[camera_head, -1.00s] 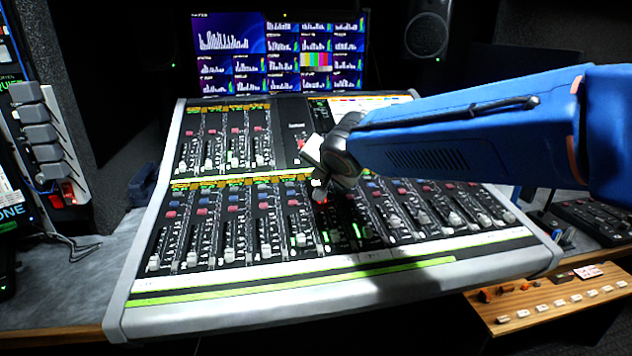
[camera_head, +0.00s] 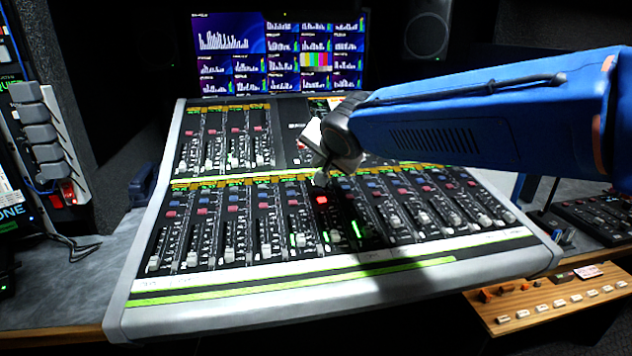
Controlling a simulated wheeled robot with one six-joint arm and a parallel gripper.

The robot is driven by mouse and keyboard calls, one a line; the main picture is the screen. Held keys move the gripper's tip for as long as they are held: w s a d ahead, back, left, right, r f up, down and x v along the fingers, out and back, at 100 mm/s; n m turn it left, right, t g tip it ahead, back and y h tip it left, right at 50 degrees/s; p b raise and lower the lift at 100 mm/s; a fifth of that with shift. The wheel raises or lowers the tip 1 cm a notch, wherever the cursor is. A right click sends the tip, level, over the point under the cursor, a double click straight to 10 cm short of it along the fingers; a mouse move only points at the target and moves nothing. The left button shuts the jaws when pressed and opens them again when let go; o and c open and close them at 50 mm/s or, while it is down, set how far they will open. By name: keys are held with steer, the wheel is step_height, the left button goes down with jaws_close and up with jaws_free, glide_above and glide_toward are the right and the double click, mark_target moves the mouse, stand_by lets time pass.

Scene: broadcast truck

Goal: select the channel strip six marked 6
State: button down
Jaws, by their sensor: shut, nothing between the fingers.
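The mixing console (camera_head: 118,300) fills the middle of the view, with a lower row of channel strips. The sixth strip from the left has a brightly lit red button (camera_head: 322,200) near its top. The mark 6 is too small to read. My gripper (camera_head: 321,180) is shut and empty, its tips pointing down just above and behind that button in the picture. The tips appear apart from the button, which shows fully. My blue arm reaches in from the right and hides part of the console's upper right section.
A monitor wall (camera_head: 280,52) stands behind the console and a speaker (camera_head: 427,35) stands at the back right. A rack with grey switches (camera_head: 42,133) is at the left. A wooden panel with buttons (camera_head: 550,300) is at the lower right, below a smaller control unit (camera_head: 590,218).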

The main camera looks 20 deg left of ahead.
steer(key=r, duration=0.3)
steer(key=shift+s+d, duration=0.1)
steer(key=shift+s, duration=0.1)
stand_by(0.7)
steer(key=s+d+f+h, duration=0.1)
steer(key=d, duration=1.1)
steer(key=s+d+f+h, duration=0.2)
steer(key=d, duration=0.9)
steer(key=s+d+f+h, duration=0.1)
steer(key=s+d+f, duration=0.1)
steer(key=d, duration=1)
steer(key=shift+d+f+g+h, duration=0.15)
steer(key=shift+d+g+h, duration=0.15)
steer(key=shift+g, duration=0.1)
steer(key=s+d+f+g, duration=0.1)
steer(key=s+d+f, duration=0.3)
steer(key=s+d, duration=0.2)
steer(key=s+d+f+n+g+h, duration=0.1)
steer(key=s+d+f, duration=0.4)
steer(key=s, duration=0.4)
steer(key=s+d+f+g, duration=0.1)
steer(key=s+d+f, duration=0.4)
steer(key=s+d, duration=0.2)
steer(key=shift+s+d+f+h, duration=0.2)
steer(key=shift+s+d+h, duration=0.2)
steer(key=shift+s, duration=0.35)
